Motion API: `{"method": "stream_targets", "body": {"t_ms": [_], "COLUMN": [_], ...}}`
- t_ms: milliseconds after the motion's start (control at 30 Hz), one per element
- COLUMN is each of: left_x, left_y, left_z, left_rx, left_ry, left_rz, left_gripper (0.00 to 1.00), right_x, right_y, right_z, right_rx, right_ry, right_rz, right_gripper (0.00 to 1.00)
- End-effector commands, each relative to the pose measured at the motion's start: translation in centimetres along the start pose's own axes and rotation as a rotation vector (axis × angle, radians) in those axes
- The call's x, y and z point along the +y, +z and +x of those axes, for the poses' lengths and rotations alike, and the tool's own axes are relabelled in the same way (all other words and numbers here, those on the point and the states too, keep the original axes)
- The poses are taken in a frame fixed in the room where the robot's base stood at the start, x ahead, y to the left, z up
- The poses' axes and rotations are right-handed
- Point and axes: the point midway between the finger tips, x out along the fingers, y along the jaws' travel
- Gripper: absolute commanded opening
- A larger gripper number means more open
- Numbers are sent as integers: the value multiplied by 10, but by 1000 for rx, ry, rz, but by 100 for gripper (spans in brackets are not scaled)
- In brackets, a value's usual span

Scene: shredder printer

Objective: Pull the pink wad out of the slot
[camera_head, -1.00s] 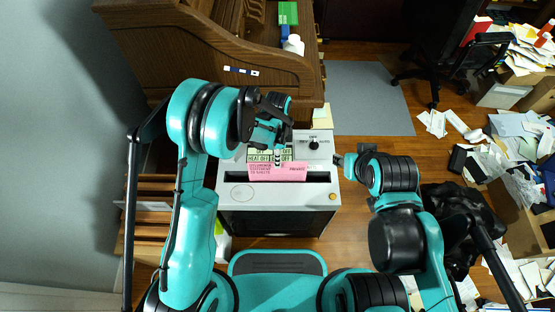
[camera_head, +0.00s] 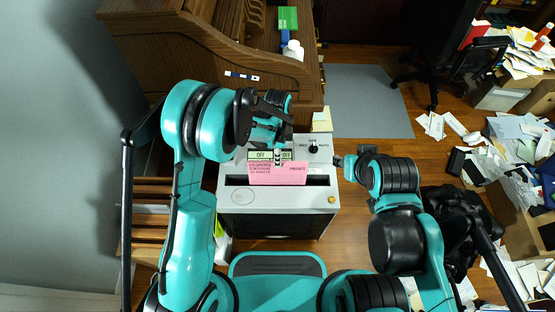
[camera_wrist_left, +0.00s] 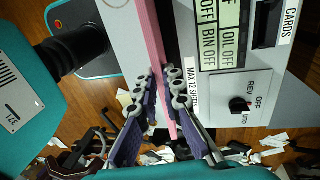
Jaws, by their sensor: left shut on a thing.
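The pink wad (camera_head: 277,174) is a flat printed pink stack. It stands at the slot (camera_head: 318,180) in the shredder's top (camera_head: 245,197) and hides the slot's middle. I cannot tell whether its lower edge is still inside. In the left wrist view the wad (camera_wrist_left: 154,40) is a thin pink strip seen edge-on, running down between the fingers. My left gripper (camera_head: 277,160) is shut on the wad's upper edge; its fingers (camera_wrist_left: 164,88) also show in the wrist view. My right gripper (camera_head: 340,161) is right of the shredder, apart from it, its fingers too small to judge.
A dial (camera_head: 313,149) and green display labels (camera_head: 260,155) sit behind the slot. A brown wooden desk (camera_head: 180,50) stands behind the shredder. An office chair (camera_head: 440,65) and scattered papers (camera_head: 440,124) are at the right. Floor between shredder and grey mat (camera_head: 365,95) is clear.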

Motion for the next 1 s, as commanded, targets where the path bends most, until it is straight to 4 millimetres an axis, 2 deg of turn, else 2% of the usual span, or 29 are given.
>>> {"method": "stream_targets", "body": {"t_ms": [800, 1000], "left_x": [6, 7], "left_y": [0, 0], "left_z": [-35, -38], "left_rx": [0, 0], "left_ry": [-1, -1], "left_rz": [0, 0], "left_gripper": [0, 0], "right_x": [0, 0], "right_y": [-12, -13], "right_z": [-17, -18], "right_rx": [0, 0], "right_ry": [0, 0], "right_rz": [0, 0], "right_gripper": [40, 40]}}
